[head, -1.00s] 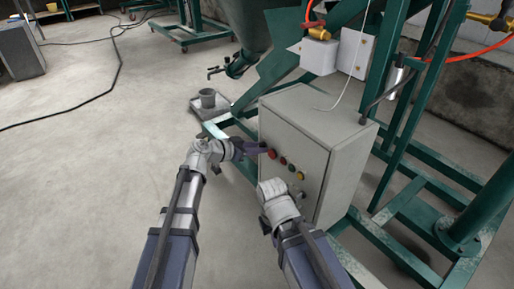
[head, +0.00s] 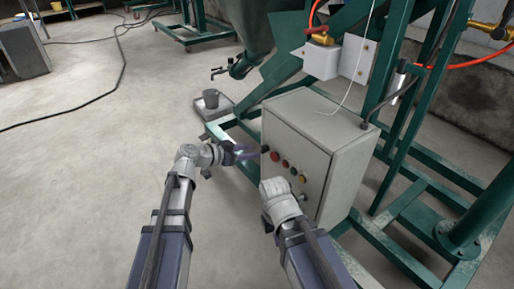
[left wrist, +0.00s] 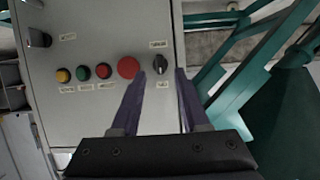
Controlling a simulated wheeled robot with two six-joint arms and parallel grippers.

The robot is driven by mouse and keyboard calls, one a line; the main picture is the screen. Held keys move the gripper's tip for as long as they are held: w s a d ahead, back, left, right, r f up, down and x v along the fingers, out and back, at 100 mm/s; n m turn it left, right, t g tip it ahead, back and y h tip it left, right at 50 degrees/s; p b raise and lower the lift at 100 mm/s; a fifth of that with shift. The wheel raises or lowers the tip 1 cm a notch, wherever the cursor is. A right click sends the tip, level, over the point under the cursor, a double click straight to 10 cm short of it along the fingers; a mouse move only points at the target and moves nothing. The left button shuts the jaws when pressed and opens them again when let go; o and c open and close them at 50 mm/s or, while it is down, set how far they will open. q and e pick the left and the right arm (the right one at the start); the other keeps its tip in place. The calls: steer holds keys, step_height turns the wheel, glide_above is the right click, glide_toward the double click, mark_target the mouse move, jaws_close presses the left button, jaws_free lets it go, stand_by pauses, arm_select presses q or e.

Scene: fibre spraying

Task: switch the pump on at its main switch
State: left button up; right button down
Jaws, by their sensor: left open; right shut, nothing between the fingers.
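The grey control box (head: 318,150) stands on the green frame, its button face toward my arms. The black rotary switch (head: 265,149) is at the far left end of the button row. In the left wrist view the switch (left wrist: 160,63) shows beside a large red button (left wrist: 128,68). My left gripper (head: 252,152) is open and empty, a short way off the box face. In the wrist view its purple fingertips lie either side of the switch, apart from it. I cannot read its label or setting. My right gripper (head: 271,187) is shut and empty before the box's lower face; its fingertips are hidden.
Small red, green and yellow buttons (left wrist: 64,75) and a black knob (left wrist: 39,39) share the panel. Green frame beams surround the box. The floor at left is mostly clear, with a black cable.

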arm_select(q)
steer(key=shift+p+v, duration=0.3)
steer(key=shift+v, duration=1.2)
steer(key=s+d+n+g+y+p, duration=0.1)
steer(key=s+d+g+y+p, duration=0.15)
steer(key=s+p, duration=0.35)
steer(key=s+d+n+g+y+p, duration=0.1)
steer(key=s+d+g+y+p, duration=0.2)
steer(key=s, duration=0.4)
steer(key=s+a+r+n+g+y+p, duration=0.3)
steer(key=s+a+n+y+p, duration=0.3)
steer(key=s, duration=0.4)
step_height(320, 180, up, 37)
steer(key=p, duration=3.8)
steer(key=shift+w+m+p, duration=0.2)
steer(key=shift+m+p, duration=0.1)
steer(key=shift+m, duration=0.1)
